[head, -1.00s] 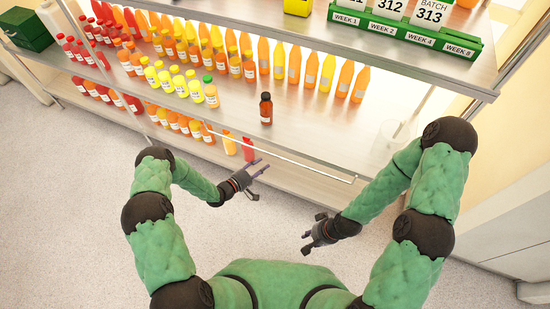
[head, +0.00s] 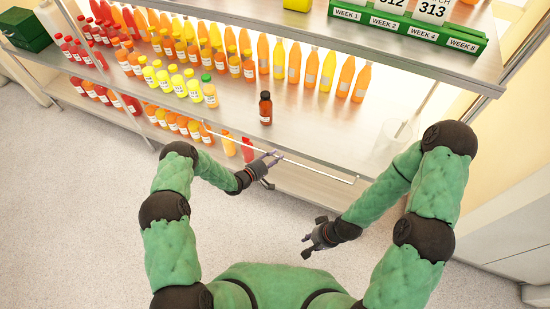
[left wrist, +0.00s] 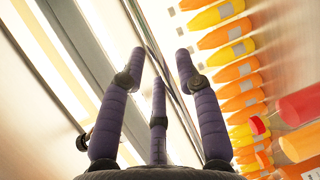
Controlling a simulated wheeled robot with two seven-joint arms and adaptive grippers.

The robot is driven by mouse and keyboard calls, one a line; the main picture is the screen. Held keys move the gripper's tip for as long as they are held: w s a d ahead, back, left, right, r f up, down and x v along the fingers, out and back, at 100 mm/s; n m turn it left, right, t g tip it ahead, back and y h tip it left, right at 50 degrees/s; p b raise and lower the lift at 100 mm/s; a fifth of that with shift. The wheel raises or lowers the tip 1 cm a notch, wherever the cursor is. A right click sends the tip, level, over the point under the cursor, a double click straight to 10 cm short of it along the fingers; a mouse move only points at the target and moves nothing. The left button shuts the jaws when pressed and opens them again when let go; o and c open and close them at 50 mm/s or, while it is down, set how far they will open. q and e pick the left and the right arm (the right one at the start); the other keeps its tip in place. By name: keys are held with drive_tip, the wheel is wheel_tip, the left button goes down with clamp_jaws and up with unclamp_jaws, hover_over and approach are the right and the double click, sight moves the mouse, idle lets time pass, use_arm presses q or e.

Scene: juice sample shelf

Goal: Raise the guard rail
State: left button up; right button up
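The guard rail (head: 315,168) is a thin pale bar along the front edge of the middle shelf, low near shelf level. My left gripper (head: 277,157) is at the rail, near the middle of its length. In the left wrist view the left gripper's fingers (left wrist: 160,62) are spread, and the metal rail and shelf-edge lines (left wrist: 150,40) run behind and between them. I cannot tell whether a finger touches the rail. My right gripper (head: 310,246) is open and empty, low in front of the shelf and apart from the rail.
A dark brown bottle (head: 265,108) stands alone on the middle shelf behind the rail. Rows of juice bottles (head: 195,88) fill the shelf's left and back. Green sample trays (head: 405,32) sit on the upper shelf.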

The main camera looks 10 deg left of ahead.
use_arm(q)
clamp_jaws()
drive_tip(key=shift+s+a+r+n+g+y+p, duration=0.2)
drive_tip(key=shift+s+r+n+g+y+p, duration=0.1)
drive_tip(key=shift+s+g+y+p, duration=0.5)
drive_tip(key=shift+s+a+r+n+g+y+p, duration=0.3)
drive_tip(key=shift+g+p, duration=0.3)
drive_tip(key=shift+g, duration=0.55)
drive_tip(key=shift+s+a+r+n+g+y+p, duration=0.1)
drive_tip(key=shift+s+r+n+g+y+p, duration=0.35)
drive_tip(key=shift+s+g+p, duration=0.4)
drive_tip(key=shift+w+f, duration=0.1)
drive_tip(key=shift+w, duration=0.05)
